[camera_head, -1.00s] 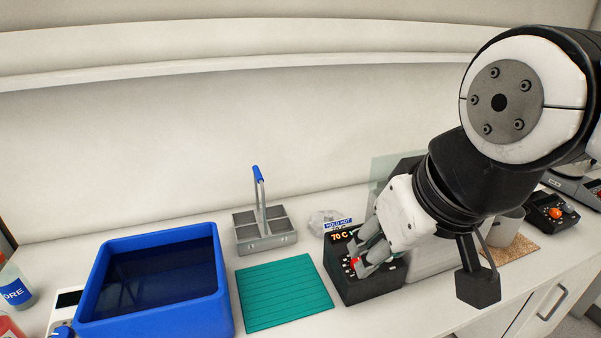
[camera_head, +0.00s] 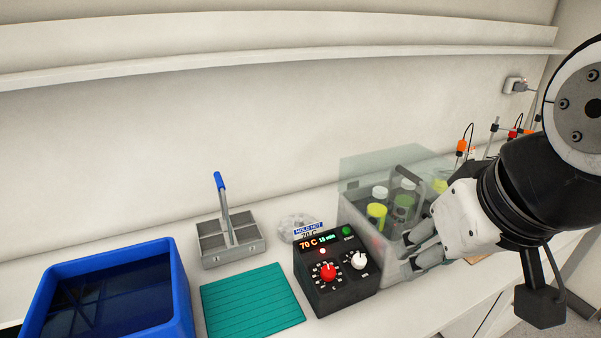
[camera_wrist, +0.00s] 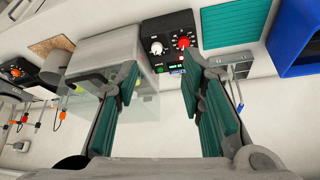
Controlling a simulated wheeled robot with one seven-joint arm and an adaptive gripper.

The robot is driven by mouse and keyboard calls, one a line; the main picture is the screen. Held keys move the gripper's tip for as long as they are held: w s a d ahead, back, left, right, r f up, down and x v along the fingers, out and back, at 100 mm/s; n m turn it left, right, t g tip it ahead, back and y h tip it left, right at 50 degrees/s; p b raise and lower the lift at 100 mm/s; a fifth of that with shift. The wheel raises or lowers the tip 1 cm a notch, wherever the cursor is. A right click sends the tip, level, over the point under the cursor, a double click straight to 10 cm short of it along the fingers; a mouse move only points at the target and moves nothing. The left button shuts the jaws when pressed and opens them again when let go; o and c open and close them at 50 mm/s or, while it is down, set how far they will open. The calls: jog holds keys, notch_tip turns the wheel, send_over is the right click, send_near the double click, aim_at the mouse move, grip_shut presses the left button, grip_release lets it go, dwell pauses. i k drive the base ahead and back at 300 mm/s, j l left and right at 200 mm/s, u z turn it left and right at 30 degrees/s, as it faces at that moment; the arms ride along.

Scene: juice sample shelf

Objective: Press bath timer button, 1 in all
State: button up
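The black control box (camera_head: 338,282) stands on the bench with a display reading 70 C and 15 min. It has a red knob (camera_head: 328,271), a white knob (camera_head: 358,261) and a small green button (camera_head: 347,231) at its upper right. In the wrist view the green button (camera_wrist: 160,70) lies between my fingers in the picture.
Left of the box are a teal mat (camera_head: 252,302), a blue tub (camera_head: 182,298) and a grey divided carrier (camera_head: 232,254) with an upright handle. A clear round piece with a HOLD HOT label (camera_head: 308,229) lies behind the box. A shelf edge (camera_head: 280,58) runs above.

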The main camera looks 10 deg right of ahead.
aim_at(346, 231)
jog(key=z, duration=1.55)
jog(key=k+j+z, duration=0.15)
jog(key=k, duration=0.85)
jog(key=i+j, duration=0.15)
jog(key=j, duration=0.15)
jog(key=i+j, duration=0.15)
jog(key=j, duration=0.1)
